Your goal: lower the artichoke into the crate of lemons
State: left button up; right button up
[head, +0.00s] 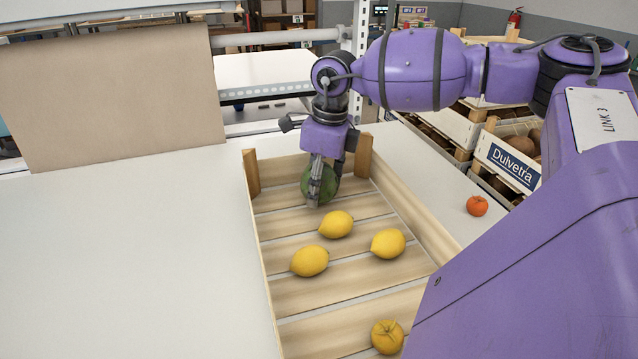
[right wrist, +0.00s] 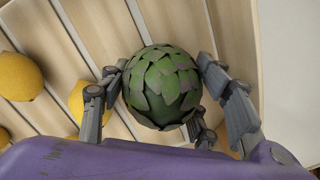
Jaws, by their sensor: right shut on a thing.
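The green artichoke (head: 328,186) is at the far end of the slatted wooden crate (head: 340,293). My right gripper (head: 318,190) points down and is shut on it. In the right wrist view the artichoke (right wrist: 163,87) sits between the grey fingers, with crate slats behind it. I cannot tell whether it touches the crate floor. Lemons (head: 309,261), (head: 336,224) and (head: 388,243) lie in the crate in front of it. My left gripper is not in view.
A yellow, tomato-like fruit (head: 387,337) lies at the crate's near end. An orange fruit (head: 477,205) lies on the table to the right. The white table (head: 130,260) is clear on the left.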

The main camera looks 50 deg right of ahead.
jog(key=shift+f, duration=0.6)
dwell(0.4)
jog(key=o, duration=1.4)
jog(key=shift+o, duration=0.2)
jog(key=r, duration=0.4)
jog(key=s+r, duration=0.1)
jog(key=r, duration=0.7)
jog(key=shift+s+d, duration=0.15)
jog(key=shift+d, duration=0.2)
jog(key=shift+r, duration=0.1)
